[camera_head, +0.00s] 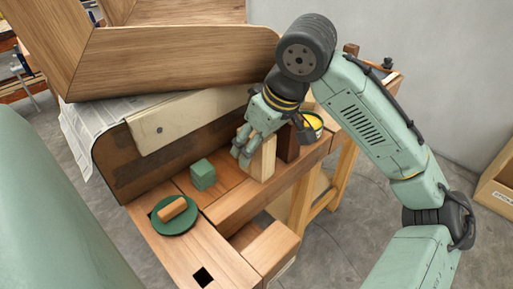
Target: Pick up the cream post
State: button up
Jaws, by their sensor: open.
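The cream post (264,162) is a pale, upright block standing on the wooden bench (230,198). My gripper (242,152) points down at the post's upper left side. Its fingers are open and overlap part of the post in the picture. I cannot tell whether they touch it or whether the post is between them.
A dark brown post (288,143) stands close on the right, with a container of yellow stuff (312,122) behind it. A green cube (203,174) and a green plate (185,226) bearing an orange-brown cylinder (172,209) are at left. A large bent wooden piece (170,58) rises behind.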

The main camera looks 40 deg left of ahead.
grip_shut()
dwell(0.7)
